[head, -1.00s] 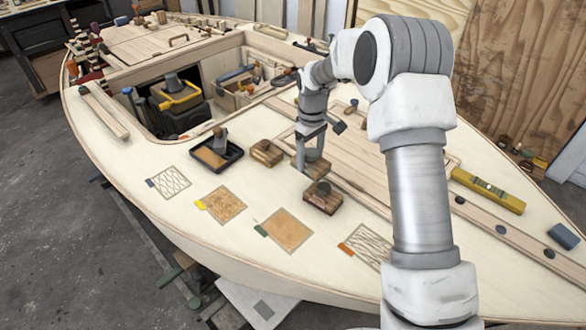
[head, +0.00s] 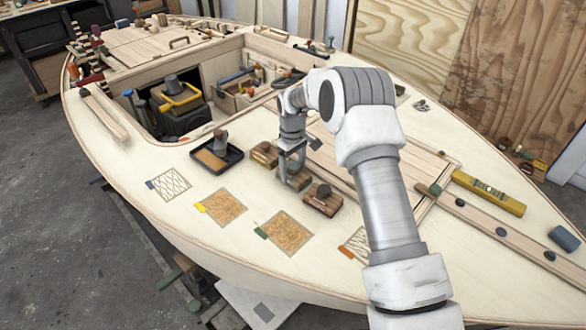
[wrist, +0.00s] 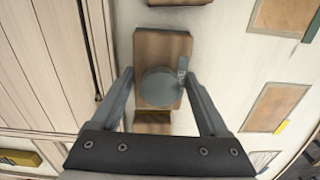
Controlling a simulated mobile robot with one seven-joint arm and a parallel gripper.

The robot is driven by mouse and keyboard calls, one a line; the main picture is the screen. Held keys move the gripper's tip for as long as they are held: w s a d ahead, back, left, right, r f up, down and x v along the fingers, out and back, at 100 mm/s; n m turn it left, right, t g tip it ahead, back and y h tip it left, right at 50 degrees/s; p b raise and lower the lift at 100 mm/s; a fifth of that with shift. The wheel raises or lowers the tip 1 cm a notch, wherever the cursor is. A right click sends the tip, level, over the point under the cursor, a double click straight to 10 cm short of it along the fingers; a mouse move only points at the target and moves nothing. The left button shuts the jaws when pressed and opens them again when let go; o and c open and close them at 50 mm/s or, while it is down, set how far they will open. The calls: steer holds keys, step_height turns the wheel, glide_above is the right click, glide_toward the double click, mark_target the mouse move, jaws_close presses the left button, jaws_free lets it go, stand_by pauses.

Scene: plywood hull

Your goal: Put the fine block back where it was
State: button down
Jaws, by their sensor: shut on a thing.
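My gripper (head: 293,176) points down at the row of wooden blocks on the pale deck. It is shut on the round grey knob of the middle wooden block (head: 284,179). In the wrist view this block (wrist: 160,45) sits between the fingers, with a small grey tag beside its knob. I cannot tell whether its underside touches the deck. Another wooden block (head: 264,153) is on its left and a darker one (head: 323,201) on its right. No readable label shows which block is the fine one.
A black tray (head: 234,159) with a tan sheet stands left of the blocks. Tagged patches (head: 222,207) line the deck in front. An open well with a yellow-handled box (head: 181,98) lies behind. A yellow level (head: 488,192) lies at right.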

steer(key=shift+f, duration=0.2)
jaws_free()
steer(key=shift+r, duration=0.15)
